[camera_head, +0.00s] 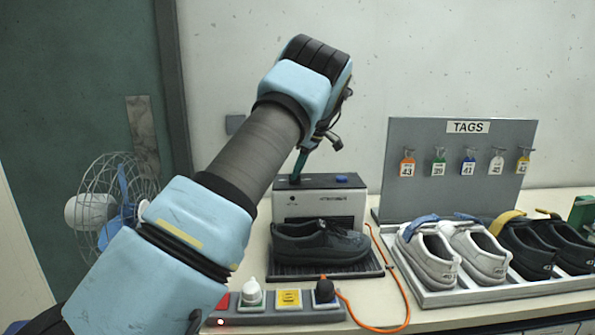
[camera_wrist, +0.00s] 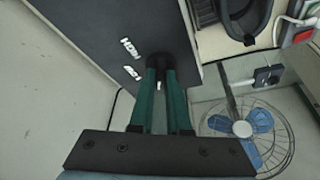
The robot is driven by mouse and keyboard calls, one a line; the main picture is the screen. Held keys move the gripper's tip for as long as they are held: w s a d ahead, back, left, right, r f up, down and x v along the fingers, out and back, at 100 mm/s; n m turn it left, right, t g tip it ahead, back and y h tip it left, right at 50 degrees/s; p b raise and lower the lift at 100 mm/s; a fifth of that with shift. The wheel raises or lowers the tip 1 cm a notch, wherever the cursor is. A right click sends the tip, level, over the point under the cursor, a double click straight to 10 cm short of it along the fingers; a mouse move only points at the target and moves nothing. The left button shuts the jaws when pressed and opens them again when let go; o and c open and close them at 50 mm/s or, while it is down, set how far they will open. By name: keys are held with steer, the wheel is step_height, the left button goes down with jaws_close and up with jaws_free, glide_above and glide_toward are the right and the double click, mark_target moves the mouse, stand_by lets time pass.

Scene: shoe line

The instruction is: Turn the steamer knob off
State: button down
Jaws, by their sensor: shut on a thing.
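The steamer (camera_head: 318,206) is a box with a pale front and a dark top, standing at the back of the bench behind a dark shoe. Its dark top with white markings fills the middle of the wrist view (camera_wrist: 105,45). My gripper (camera_head: 297,172) reaches down from above to the top's left part. In the wrist view its two green fingers (camera_wrist: 160,72) are close together, shut on the small dark steamer knob (camera_wrist: 156,59). The fingers partly hide the knob, and I cannot tell which setting it points to.
A blue button (camera_head: 341,179) is on the steamer's right top. The dark shoe (camera_head: 318,243) sits in front on a black tray. A power strip (camera_head: 270,313), orange cable (camera_head: 402,290), shoe rack (camera_head: 480,293) and tag board (camera_head: 455,180) are nearby. A fan (camera_head: 112,205) stands left.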

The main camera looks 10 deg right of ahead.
steer(key=c, duration=0.9)
jaws_free()
steer(key=b+v, duration=0.2)
steer(key=v, duration=0.8)
steer(key=shift+r, duration=0.4)
